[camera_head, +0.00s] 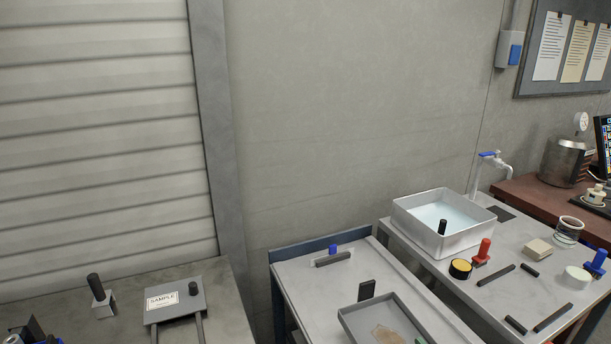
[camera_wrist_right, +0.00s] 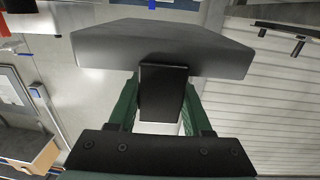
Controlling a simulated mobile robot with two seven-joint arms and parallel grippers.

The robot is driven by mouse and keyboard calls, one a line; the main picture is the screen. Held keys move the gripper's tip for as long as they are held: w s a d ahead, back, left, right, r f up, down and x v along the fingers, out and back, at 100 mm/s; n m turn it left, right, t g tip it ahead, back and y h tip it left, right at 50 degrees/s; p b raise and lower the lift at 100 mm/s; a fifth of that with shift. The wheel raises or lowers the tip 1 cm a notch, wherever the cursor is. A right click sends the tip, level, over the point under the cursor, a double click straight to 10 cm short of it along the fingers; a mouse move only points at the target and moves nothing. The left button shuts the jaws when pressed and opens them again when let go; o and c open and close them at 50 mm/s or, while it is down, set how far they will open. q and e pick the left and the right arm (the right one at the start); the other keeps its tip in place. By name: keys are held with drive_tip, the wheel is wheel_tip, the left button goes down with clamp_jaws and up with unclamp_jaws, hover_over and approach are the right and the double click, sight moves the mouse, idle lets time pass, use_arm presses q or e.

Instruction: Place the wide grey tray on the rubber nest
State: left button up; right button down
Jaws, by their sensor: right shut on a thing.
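The wide grey tray (camera_head: 350,322) shows at the bottom of the head view, over the light table. It has a raised rim, a brownish patch inside and an upright black tab (camera_head: 367,290) at its far side. In the right wrist view my right gripper (camera_wrist_right: 163,98), with green fingers, is shut on a black grip block (camera_wrist_right: 163,85) at the side of a grey body, which looks like the tray (camera_wrist_right: 165,45). I cannot tell whether the tray touches the table. No rubber nest is clearly identifiable. My left gripper is out of view.
A bar with a blue knob (camera_head: 333,258) lies at the table's back. A water basin (camera_head: 443,240) and several small tools stand on the right table. A grey SAMPLE box (camera_head: 175,302) and a black-handled block (camera_head: 102,304) stand on the left table.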

drive_tip(key=shift+m+t+h, duration=0.4)
drive_tip(key=shift+m+h, duration=0.2)
drive_tip(key=shift+h, duration=0.3)
drive_tip(key=r, duration=0.1)
drive_tip(key=s+a+r, duration=0.2)
drive_tip(key=r, duration=0.1)
drive_tip(key=shift+a, duration=0.15)
wheel_tip(320, 180, up, 6)
drive_tip(key=s+d+m+h, duration=0.1)
drive_tip(key=s+m+h, duration=0.1)
drive_tip(key=h, duration=0.2)
drive_tip(key=shift+s+d+m+p, duration=0.25)
drive_tip(key=shift+s+m+p, duration=0.05)
drive_tip(key=shift+s+p, duration=0.05)
drive_tip(key=shift+w+f, duration=0.1)
drive_tip(key=shift+w, duration=0.05)
